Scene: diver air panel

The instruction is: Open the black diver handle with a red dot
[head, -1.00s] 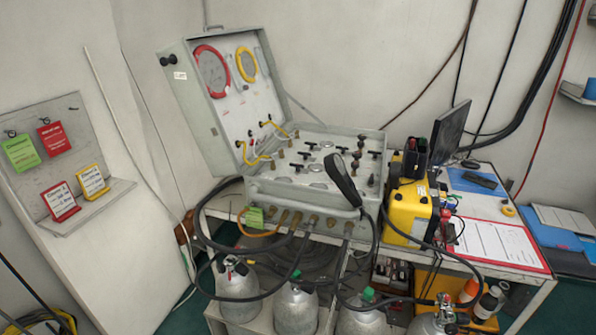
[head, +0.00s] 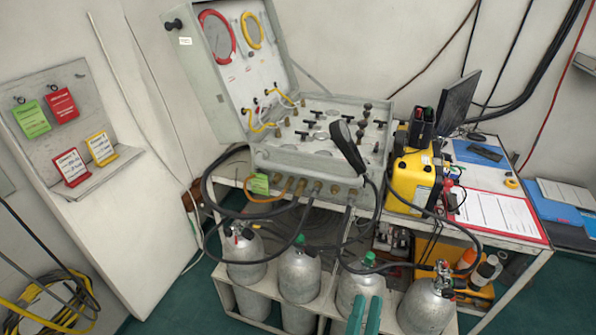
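The grey diver air panel (head: 283,155) stands open on a table, its lid raised at the back left. Several small black T-shaped handles, one of them a black handle (head: 321,115), sit on its sloped top face. No red dot can be made out on any handle at this size.
Several grey cylinders, one a grey tank (head: 299,275), stand below the table in a white rack. Black hoses loop in front of the panel. A yellow case (head: 410,185), a monitor (head: 456,107) and a red-edged sheet (head: 500,216) are at the right.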

